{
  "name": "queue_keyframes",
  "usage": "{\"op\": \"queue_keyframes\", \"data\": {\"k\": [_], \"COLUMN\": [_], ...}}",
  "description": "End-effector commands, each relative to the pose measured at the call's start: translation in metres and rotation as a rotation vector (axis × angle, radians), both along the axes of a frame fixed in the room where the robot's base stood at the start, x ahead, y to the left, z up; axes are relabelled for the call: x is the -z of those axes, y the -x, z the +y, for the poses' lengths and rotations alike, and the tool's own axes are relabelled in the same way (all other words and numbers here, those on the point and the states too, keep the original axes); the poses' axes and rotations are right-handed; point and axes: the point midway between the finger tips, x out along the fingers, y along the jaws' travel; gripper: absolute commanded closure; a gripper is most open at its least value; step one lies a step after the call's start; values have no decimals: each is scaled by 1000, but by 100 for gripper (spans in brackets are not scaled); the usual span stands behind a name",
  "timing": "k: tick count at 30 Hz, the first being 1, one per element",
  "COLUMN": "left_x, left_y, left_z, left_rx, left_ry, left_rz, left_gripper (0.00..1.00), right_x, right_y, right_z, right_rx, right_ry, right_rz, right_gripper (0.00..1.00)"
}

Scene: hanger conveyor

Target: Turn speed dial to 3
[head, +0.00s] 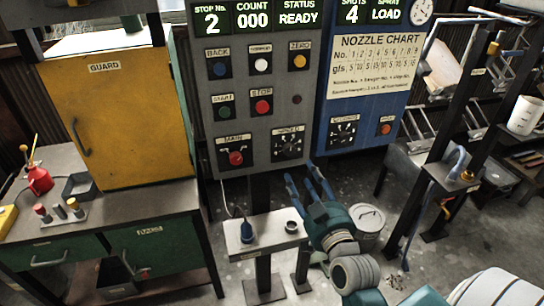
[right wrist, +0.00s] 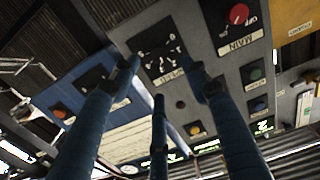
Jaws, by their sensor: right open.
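The speed dial (head: 289,146) is a black square plate with white marks on the lower right of the grey control panel, labelled SPEED. Its setting is too small to read. My right gripper (head: 305,174) is open and empty, its blue fingers pointing up toward the panel just below the dial. In the right wrist view, the picture is turned over and the dial (right wrist: 160,50) shows between the spread fingertips (right wrist: 163,75). The fingers appear apart from the dial, though the exact gap cannot be told. My left gripper is not in view.
The red MAIN knob (head: 236,158) sits left of the dial. START (head: 224,112) and STOP (head: 262,107) buttons sit above. The blue nozzle-chart panel (head: 345,110) adjoins on the right. A small pale stand (head: 265,235) is below, left of my right arm.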

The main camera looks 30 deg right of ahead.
Motion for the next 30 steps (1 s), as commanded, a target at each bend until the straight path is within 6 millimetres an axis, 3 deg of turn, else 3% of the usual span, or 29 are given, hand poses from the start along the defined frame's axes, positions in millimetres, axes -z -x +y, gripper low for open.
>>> {"op": "queue_keyframes", "data": {"k": [15, 21, 29, 30], "left_x": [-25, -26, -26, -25], "left_y": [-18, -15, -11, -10], "left_z": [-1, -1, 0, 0], "left_rx": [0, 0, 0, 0], "left_ry": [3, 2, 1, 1], "left_rz": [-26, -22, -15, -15], "left_gripper": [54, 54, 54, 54], "right_x": [-3, -2, -1, -1], "right_y": [-86, -99, -100, -100], "right_z": [-20, -23, -23, -23], "right_rx": [-2, -2, -2, -2], "right_ry": [1, 0, 1, 1], "right_rz": [-2, -2, -2, -2], "right_gripper": [54, 54, 54, 58]}}
